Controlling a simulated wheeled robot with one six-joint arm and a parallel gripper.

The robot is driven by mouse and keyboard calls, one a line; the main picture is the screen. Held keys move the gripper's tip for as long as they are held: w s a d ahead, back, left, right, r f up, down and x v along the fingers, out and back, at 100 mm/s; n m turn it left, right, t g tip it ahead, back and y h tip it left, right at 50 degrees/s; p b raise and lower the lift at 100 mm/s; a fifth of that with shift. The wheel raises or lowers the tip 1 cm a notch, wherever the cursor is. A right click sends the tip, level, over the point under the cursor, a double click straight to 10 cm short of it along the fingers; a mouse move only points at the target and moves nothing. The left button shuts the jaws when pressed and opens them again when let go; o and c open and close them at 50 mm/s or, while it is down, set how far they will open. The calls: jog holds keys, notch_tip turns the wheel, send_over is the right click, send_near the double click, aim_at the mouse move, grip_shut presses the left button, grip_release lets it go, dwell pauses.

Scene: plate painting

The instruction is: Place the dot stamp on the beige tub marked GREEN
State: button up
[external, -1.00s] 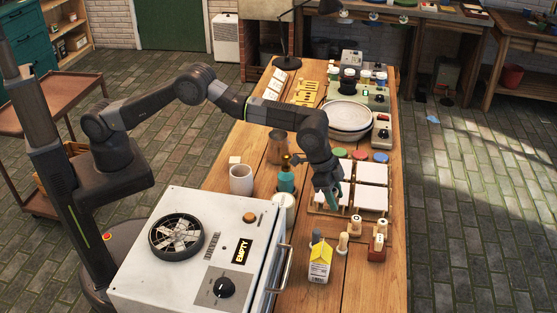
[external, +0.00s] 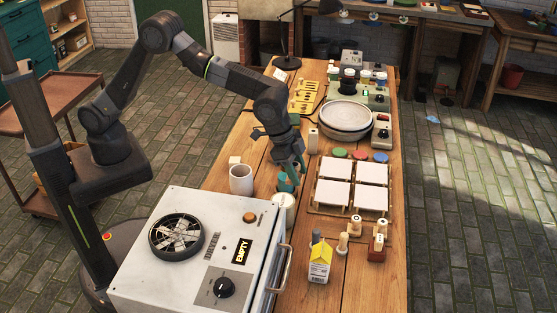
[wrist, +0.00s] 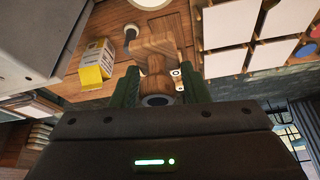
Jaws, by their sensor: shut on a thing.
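The fingers and arm hide the stamp in the external view. A pale round tub (external: 284,201) stands just below the bottle in the picture, by the white oven. No GREEN label is readable in either view, so I cannot tell which tub is the marked one.
White square tiles (external: 333,169) lie on a wooden rack to the right. Other stamps (external: 355,225) stand near the front right, beside a yellow and white carton (external: 319,262). A white mug (external: 241,179) is at left. The white oven (external: 185,285) fills the front.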

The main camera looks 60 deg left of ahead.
jog(key=s+a+r, duration=0.2)
jog(key=s+a, duration=0.2)
jog(key=p, duration=0.3)
send_over(281, 201)
jog(key=s+a, duration=0.1)
jog(key=a, duration=0.1)
notch_tip(281, 201, down, 9)
jog(key=shift+d+f, duration=0.15)
jog(key=shift+f, duration=0.25)
jog(key=shift+f+b, duration=0.1)
jog(key=shift+b, duration=0.2)
jog(key=shift+f, duration=0.2)
jog(key=o, duration=1)
jog(key=shift+r, duration=0.1)
jog(key=shift+c, duration=0.2)
